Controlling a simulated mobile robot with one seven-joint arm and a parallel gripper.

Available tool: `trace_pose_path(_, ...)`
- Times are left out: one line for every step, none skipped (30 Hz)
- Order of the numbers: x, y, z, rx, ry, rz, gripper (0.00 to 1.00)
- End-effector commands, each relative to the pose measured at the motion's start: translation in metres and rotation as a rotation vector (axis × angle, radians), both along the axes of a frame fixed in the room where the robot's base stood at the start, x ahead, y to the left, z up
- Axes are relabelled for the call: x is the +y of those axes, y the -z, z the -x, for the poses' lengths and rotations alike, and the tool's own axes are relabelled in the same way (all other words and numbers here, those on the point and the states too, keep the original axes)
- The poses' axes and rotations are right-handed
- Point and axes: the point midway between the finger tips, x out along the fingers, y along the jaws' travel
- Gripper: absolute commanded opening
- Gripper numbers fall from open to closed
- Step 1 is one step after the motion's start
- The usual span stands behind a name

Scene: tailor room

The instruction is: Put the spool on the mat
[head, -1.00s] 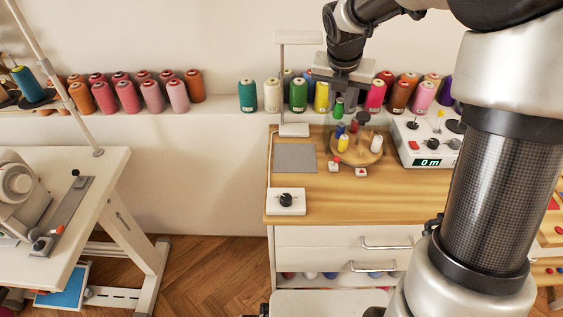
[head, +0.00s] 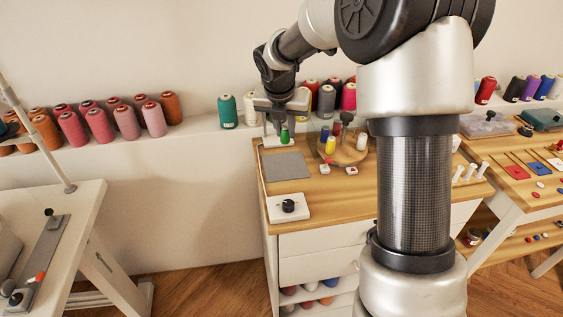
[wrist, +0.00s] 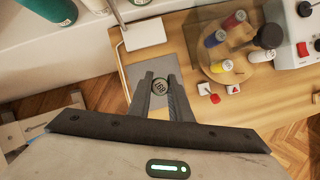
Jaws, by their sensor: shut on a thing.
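My gripper (head: 284,128) is shut on a small green spool (head: 285,137) and holds it upright above the table. In the wrist view the spool's round top (wrist: 160,87) shows between the two fingertips, with the grey mat behind it. The flat grey mat (head: 286,167) lies on the left part of the wooden table top, and it also shows in the wrist view (wrist: 139,69). In the head view the spool appears just beyond the mat's far edge, raised off it; the exact height is hard to tell.
A round wooden stand (head: 344,158) with several small spools is right of the mat. A white box with a black knob (head: 289,207) is in front of it. A white lamp-like stand (wrist: 145,33) is behind. Large thread cones line the wall ledge. The mat is bare.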

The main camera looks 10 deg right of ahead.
Motion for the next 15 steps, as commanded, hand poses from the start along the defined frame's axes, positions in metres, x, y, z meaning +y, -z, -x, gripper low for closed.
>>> trace_pose_path(0.0, 0.014, 0.001, 0.005, 0.0, 0.001, 0.0)
trace_pose_path(0.0, 0.02, 0.001, 0.005, -0.001, 0.001, 0.0)
trace_pose_path(0.0, 0.026, 0.001, 0.004, -0.002, 0.001, 0.0)
trace_pose_path(0.0, 0.03, 0.001, 0.004, -0.002, 0.001, 0.0)
trace_pose_path(0.0, 0.034, 0.001, 0.004, -0.002, 0.001, 0.0)
trace_pose_path(0.0, 0.037, 0.001, 0.002, -0.001, 0.001, 0.0)
trace_pose_path(0.0, 0.039, 0.001, 0.002, -0.001, 0.001, 0.0)
trace_pose_path(0.0, 0.041, 0.0, 0.002, -0.001, 0.0, 0.0)
trace_pose_path(0.0, 0.046, 0.001, 0.002, -0.001, 0.0, 0.0)
trace_pose_path(0.0, 0.05, 0.001, 0.003, -0.001, 0.0, 0.0)
trace_pose_path(0.0, 0.055, 0.001, 0.005, 0.0, 0.001, 0.0)
trace_pose_path(0.001, 0.063, 0.001, 0.004, -0.001, 0.0, 0.0)
trace_pose_path(0.001, 0.068, 0.001, 0.004, -0.002, 0.001, 0.0)
trace_pose_path(0.001, 0.073, 0.001, 0.004, -0.002, 0.001, 0.0)
trace_pose_path(0.0, 0.079, 0.001, 0.004, -0.002, 0.002, 0.0)
